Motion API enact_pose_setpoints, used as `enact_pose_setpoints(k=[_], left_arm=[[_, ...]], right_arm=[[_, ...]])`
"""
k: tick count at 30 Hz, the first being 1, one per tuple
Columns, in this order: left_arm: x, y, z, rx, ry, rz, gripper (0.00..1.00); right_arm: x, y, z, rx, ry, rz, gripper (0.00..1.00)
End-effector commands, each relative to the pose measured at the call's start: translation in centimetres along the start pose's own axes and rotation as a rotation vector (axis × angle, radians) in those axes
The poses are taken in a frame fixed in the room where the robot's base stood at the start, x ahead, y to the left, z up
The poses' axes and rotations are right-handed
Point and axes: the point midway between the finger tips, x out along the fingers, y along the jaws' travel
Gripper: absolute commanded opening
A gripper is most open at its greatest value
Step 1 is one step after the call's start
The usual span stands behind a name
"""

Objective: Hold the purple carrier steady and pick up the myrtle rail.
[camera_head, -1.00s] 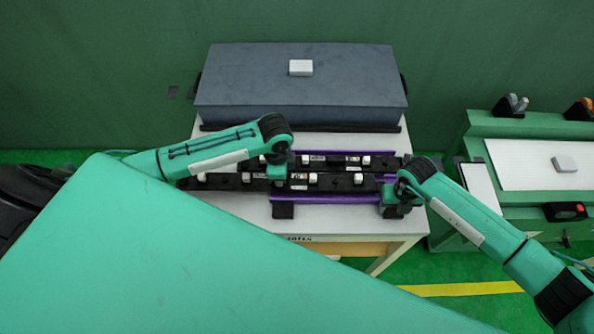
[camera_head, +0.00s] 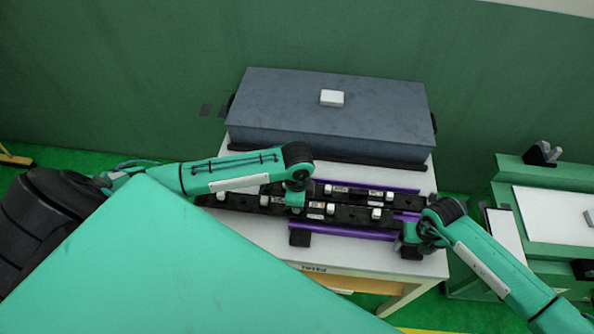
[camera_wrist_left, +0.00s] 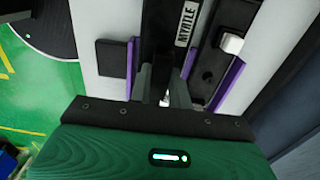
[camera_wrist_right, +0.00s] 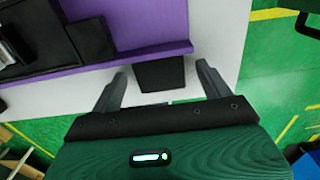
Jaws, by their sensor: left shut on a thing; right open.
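The purple carrier (camera_head: 345,232) lies on the white table with black rails in it; its purple strips also show in the left wrist view (camera_wrist_left: 229,84). The myrtle rail (camera_head: 345,215), black with a MYRTLE label, lies along the carrier's near side; it also shows in the left wrist view (camera_wrist_left: 188,58). My left gripper (camera_wrist_left: 166,88) is shut on this rail from above. My right gripper (camera_wrist_right: 160,82) is open, its fingers on either side of a black tab (camera_wrist_right: 160,74) at the carrier's near edge. I cannot tell whether they touch it.
A grey box (camera_head: 330,118) with a small white block (camera_head: 332,98) on it stands behind the carrier. Another black rail (camera_head: 372,196) with white pegs lies behind the myrtle rail. A green bench (camera_head: 510,180) stands at the right.

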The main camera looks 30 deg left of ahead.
Motion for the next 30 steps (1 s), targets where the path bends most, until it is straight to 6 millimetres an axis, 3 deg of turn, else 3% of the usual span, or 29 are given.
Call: enact_pose_setpoints(k=[15,21,30], left_arm=[[-0.1,0.0,0.0,0.0,0.001,-0.001,0.0],[-0.1,0.0,0.0,0.0,0.001,-0.001,0.0],[-0.1,0.0,0.0,0.0,0.001,-0.001,0.0]], right_arm=[[-9.8,0.0,0.1,0.0,-0.004,0.0,0.8],[-11.2,0.0,0.0,0.001,-0.001,0.0,0.8],[-11.2,0.5,-0.1,-0.003,-0.003,0.02,0.8]])
